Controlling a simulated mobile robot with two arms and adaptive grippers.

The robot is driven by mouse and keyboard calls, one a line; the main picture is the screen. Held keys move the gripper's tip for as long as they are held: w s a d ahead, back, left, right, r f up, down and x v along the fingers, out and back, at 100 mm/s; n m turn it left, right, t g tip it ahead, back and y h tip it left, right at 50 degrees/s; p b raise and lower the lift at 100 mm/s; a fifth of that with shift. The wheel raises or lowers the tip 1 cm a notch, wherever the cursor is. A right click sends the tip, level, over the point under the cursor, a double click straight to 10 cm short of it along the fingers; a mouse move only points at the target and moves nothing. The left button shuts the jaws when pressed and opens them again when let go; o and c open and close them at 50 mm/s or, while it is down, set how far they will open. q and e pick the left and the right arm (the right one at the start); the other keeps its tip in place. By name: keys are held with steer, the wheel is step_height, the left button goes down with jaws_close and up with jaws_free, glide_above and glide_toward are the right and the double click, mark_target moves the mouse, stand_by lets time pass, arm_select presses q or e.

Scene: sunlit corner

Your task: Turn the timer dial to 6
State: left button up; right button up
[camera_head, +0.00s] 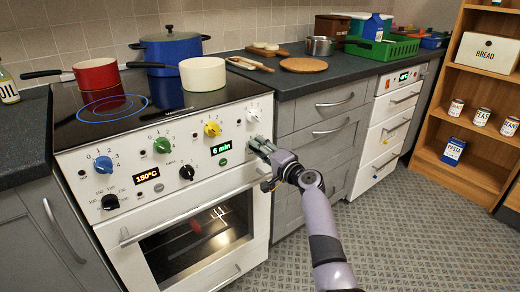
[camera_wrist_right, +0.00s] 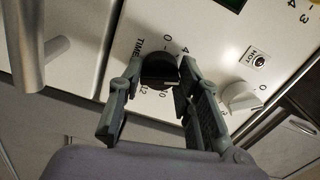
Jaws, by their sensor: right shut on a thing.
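The timer dial (camera_wrist_right: 160,70) is a black knob on the white stove panel in the right wrist view, with "TIME" and numbers such as 4, 10 and 12 printed around it. In the head view it is hidden behind my right gripper (camera_head: 258,146). In the right wrist view my right gripper (camera_wrist_right: 160,88) has its fingers on both sides of the dial and is shut on it. The green display (camera_head: 221,148) reads "6 min". My left gripper is not in view.
A white knob (camera_wrist_right: 240,97) sits close to the right finger in the right wrist view. The oven door handle (camera_head: 185,215) sticks out below the panel. Blue (camera_head: 104,164), green (camera_head: 162,145) and yellow (camera_head: 212,129) knobs line the panel. Open floor (camera_head: 430,230) lies to the right.

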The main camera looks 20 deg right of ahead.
steer(key=shift+d, duration=0.1)
steer(key=o, duration=1.1)
steer(key=shift+o, duration=0.2)
steer(key=shift+s, duration=0.1)
steer(key=v, duration=1.1)
steer(key=shift+s+d, duration=0.15)
steer(key=shift+s, duration=0.25)
